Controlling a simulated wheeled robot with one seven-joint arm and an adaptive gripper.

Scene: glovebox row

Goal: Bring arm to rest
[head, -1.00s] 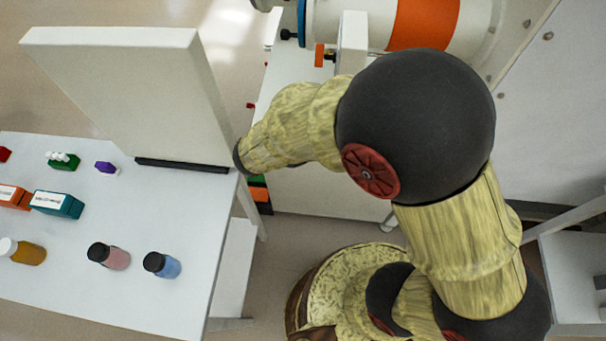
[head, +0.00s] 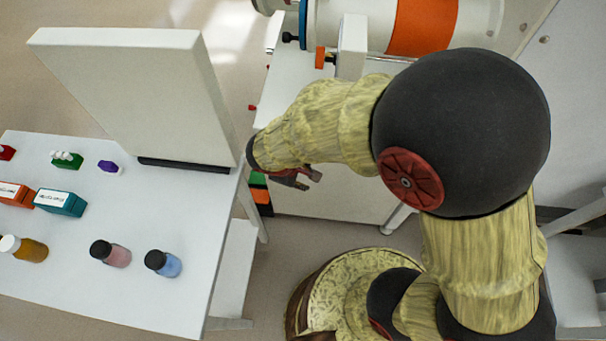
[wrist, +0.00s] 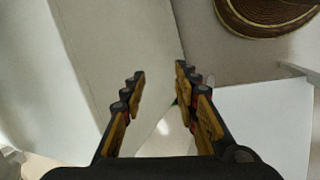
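My gripper (head: 300,177) shows in the head view beyond the right edge of the table, partly hidden under my forearm. In the wrist view my gripper (wrist: 158,92) has its two fingers spread apart with nothing between them. It is open and empty. My arm is bent, with its large dark elbow high and close to the head camera. Below the fingers, the wrist view shows pale flat surfaces and some floor.
A white table (head: 130,290) at left bears a standing white panel (head: 140,90), bottles including a blue one (head: 163,263), and small boxes including a teal one (head: 60,202). Floor (head: 285,250) shows right of the table.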

